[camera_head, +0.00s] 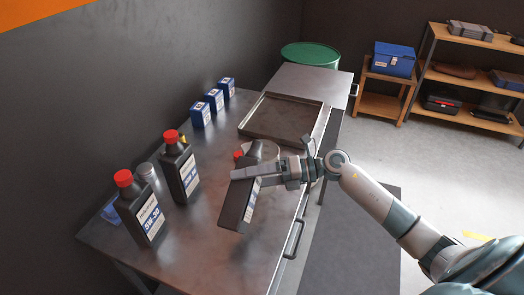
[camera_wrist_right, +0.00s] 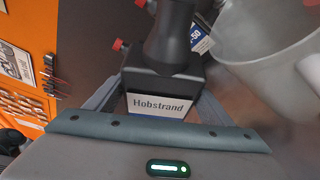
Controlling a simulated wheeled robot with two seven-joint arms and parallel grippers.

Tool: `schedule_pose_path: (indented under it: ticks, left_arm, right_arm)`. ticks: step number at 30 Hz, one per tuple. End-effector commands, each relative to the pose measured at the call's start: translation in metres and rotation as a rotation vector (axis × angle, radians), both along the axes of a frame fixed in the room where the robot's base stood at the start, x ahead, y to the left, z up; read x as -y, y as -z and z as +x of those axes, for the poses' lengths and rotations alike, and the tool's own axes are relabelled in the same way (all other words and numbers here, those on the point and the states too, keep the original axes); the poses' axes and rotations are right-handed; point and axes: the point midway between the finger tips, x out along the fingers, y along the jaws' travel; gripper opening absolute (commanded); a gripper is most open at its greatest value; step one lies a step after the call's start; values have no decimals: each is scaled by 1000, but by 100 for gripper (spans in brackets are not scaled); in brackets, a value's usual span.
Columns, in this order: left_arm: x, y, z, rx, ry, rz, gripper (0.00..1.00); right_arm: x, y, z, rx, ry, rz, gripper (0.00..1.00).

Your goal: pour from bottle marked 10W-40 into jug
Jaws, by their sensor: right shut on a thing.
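My right gripper (camera_head: 240,174) is shut on a dark bottle (camera_head: 236,207) with a white and blue label. The bottle hangs tilted above the table's front half, and its grade marking cannot be read. In the right wrist view its label (camera_wrist_right: 160,104) reads "Hobstrand", and its dark neck points away from the gripper. A pale translucent jug (camera_wrist_right: 262,62) stands to the right of the bottle there, apart from its neck. In the head view the jug is largely hidden behind the gripper. My left gripper is not in view.
Two dark red-capped bottles stand at the left, one marked 5W-30 (camera_head: 147,215) and another (camera_head: 182,170). Several blue boxes (camera_head: 201,114) line the wall side. A shallow tray (camera_head: 250,133) lies at the table's far end. A green drum (camera_head: 310,53) stands beyond.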

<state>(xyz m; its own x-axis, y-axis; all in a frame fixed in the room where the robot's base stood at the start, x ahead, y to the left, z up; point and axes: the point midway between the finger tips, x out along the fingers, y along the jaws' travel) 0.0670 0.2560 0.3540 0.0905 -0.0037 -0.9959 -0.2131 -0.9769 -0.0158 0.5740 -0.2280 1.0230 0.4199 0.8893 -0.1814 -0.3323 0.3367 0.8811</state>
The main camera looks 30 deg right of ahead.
Motion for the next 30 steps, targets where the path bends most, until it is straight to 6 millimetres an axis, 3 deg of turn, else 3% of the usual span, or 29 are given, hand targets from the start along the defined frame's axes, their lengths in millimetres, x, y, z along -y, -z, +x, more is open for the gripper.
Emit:
schedule_pose_path:
  ticks: [30]
  left_arm:
    - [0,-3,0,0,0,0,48]
  right_arm:
    - [-2,0,-2,-76,1,84,23]
